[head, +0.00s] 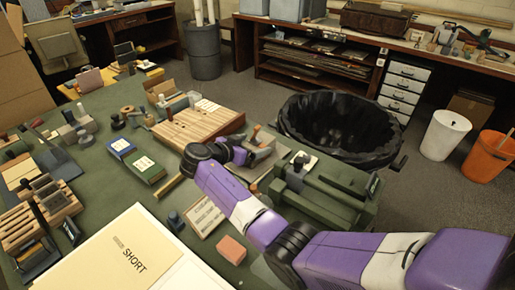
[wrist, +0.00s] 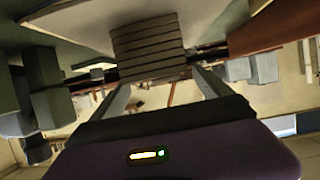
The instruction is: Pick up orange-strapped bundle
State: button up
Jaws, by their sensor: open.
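In the wrist view, a block of stacked greyish-brown layers (wrist: 148,48) stands just past the fingertips of my gripper (wrist: 160,80). It spans about the width between the two fingers. It may be the bundle, but I see no orange strap on it. My gripper is open, one finger toward each side of the stack, and I cannot tell whether either touches it. In the head view my purple arm reaches over the green table (head: 105,190) from the right. The fingers are not clear there, and I cannot pick out the orange-strapped bundle.
A slatted wooden board (head: 190,128) lies behind my wrist. A blue box (head: 121,147) and a green box (head: 146,166) lie left of it. A green press-like device (head: 325,190) and a black-lined bin (head: 340,120) are at right. A pink block (head: 231,250) is in front.

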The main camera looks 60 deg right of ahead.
jog(key=shift+x, duration=1.4)
jog(key=shift+c, duration=0.4)
jog(key=c, duration=1.7)
